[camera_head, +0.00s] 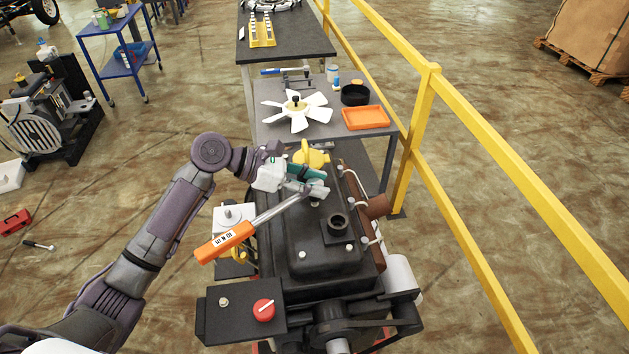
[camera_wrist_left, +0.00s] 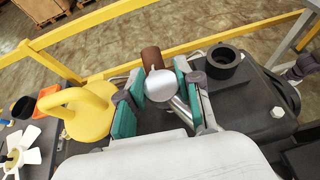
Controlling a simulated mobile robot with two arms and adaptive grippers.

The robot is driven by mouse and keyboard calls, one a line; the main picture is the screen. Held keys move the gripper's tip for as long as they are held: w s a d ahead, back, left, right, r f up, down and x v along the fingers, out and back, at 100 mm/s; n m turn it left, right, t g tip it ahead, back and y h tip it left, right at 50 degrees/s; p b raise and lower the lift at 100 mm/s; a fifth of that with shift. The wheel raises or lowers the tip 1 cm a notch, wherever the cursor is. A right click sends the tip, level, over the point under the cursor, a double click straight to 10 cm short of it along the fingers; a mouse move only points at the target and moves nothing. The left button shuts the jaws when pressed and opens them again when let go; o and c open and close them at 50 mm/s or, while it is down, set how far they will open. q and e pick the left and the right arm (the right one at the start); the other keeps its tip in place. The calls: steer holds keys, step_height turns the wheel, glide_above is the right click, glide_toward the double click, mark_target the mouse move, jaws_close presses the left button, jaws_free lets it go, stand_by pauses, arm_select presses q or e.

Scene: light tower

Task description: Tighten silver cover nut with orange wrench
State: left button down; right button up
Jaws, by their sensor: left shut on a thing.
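The orange wrench (camera_head: 225,241) has an orange handle at lower left and a silver shaft rising to the right over the dark engine cover (camera_head: 315,262). My left gripper (camera_head: 308,183) is shut on the wrench near its head, above the back part of the cover. In the left wrist view, a round silver wrench head (camera_wrist_left: 162,86) shows between the teal-padded fingers (camera_wrist_left: 155,98). The silver cover nut cannot be clearly told apart there; the wrench head and fingers hide what lies under them. My right gripper is not in view.
A yellow ring-topped part (camera_head: 312,157) stands just behind the gripper, and a black round port (camera_head: 337,224) is to its right. A table with a white fan (camera_head: 297,110) and orange tray (camera_head: 365,117) stands beyond. A yellow railing (camera_head: 480,200) runs along the right.

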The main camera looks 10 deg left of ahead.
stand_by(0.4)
arm_select(q)
steer(key=shift+f, duration=0.75)
steer(key=c, duration=1.5)
jaws_free()
jaws_close()
steer(key=shift+m+g, duration=0.4)
steer(key=shift+g, duration=0.4)
steer(key=shift+f, duration=0.2)
steer(key=shift+g, duration=0.3)
